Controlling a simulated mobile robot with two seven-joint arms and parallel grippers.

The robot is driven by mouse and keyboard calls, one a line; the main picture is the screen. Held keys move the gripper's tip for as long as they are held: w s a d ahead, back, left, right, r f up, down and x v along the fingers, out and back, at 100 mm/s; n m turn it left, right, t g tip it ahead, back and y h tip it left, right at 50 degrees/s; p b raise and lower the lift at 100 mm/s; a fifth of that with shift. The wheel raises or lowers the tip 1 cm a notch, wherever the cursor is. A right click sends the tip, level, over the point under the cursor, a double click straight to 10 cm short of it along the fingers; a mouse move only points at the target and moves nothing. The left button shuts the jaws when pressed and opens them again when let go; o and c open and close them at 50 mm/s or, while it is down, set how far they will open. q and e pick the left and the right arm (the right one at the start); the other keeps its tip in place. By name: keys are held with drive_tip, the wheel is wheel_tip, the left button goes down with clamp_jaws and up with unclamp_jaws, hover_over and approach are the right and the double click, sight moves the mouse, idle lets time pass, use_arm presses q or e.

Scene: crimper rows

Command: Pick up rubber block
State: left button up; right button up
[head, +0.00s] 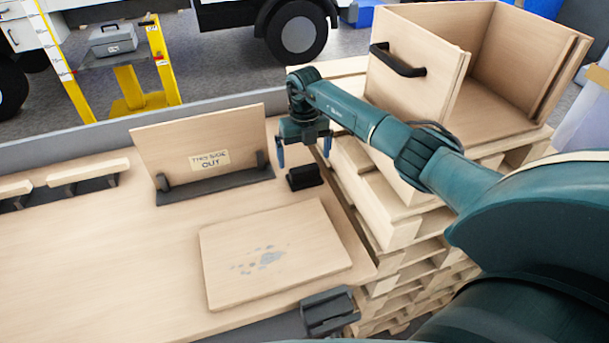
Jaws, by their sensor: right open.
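A small black block (305,177), which looks like the rubber block, sits on the wooden table beside the right end of the upright board's dark base. My right gripper (304,155) is above it, pointing down, with its two blue fingers spread wide. The fingers are open and empty, one toward each side of the block and higher than it. The block is in clear sight, with a gap between it and the gripper. My left gripper is not in view.
An upright wooden board (205,148) marked "THIS SIDE OUT" stands left of the block. A flat stained board (270,255) lies in front. A dark grey fixture (328,312) is at the table's front edge. Stacked pallets (400,265) and a wooden crate (420,40) stand right.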

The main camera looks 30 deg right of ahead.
sight(304, 168)
drive_tip(key=shift+f, duration=0.45)
drive_tip(key=f+b, duration=0.1)
drive_tip(key=f, duration=0.1)
drive_tip(key=f+b, duration=0.1)
drive_tip(key=f, duration=0.1)
drive_tip(key=shift+w+d+f+b, duration=0.1)
drive_tip(key=shift+w+f+b, duration=0.1)
drive_tip(key=shift+f+b, duration=0.2)
drive_tip(key=shift+r, duration=0.1)
drive_tip(key=c, duration=1.2)
drive_tip(key=shift+o, duration=0.2)
wheel_tip(304, 168, up, 10)
drive_tip(key=shift+f+b, duration=0.1)
drive_tip(key=shift+b, duration=0.45)
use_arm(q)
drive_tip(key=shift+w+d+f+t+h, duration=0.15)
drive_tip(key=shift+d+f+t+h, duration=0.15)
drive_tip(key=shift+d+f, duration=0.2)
